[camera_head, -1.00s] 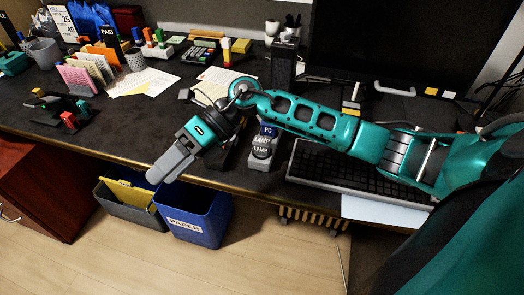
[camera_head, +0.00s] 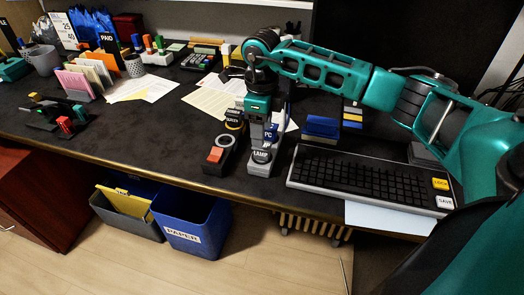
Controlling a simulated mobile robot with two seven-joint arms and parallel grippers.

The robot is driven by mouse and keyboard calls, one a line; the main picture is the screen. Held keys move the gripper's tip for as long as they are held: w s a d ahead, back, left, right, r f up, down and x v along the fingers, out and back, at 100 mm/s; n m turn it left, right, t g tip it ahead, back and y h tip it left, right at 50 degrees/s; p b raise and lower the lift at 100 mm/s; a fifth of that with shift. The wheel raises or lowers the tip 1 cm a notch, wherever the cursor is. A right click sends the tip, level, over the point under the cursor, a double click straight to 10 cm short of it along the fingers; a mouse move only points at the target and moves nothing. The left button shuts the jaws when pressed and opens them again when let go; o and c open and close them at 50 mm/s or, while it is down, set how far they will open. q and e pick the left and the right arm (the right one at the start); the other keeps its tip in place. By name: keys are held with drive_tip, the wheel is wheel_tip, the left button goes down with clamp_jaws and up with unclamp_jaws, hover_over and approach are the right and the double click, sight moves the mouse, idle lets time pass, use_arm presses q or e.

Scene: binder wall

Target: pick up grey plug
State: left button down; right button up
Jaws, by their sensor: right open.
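The grey plug, labelled LAMP (camera_head: 261,157), stands at the front right of a small cluster of plugs near the desk's front edge. My right gripper (camera_head: 257,143) points down directly over it, its grey fingers close to its top. The gripper is open; I cannot tell whether the fingers touch the plug. A blue plug labelled PC (camera_head: 269,134) is just behind, partly hidden by the gripper. My left gripper is not in view.
A black power strip with a red switch (camera_head: 216,155) lies left of the plugs. A keyboard (camera_head: 360,182) is close on the right. Blue (camera_head: 195,225) and grey (camera_head: 125,215) bins stand below the desk edge.

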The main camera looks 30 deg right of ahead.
sight(262, 153)
drive_tip(key=f, duration=0.5)
drive_tip(key=shift+s+a+f, duration=0.15)
drive_tip(key=shift+s+f, duration=0.1)
drive_tip(key=shift+f, duration=0.1)
drive_tip(key=shift+r, duration=0.1)
drive_tip(key=c, duration=0.9)
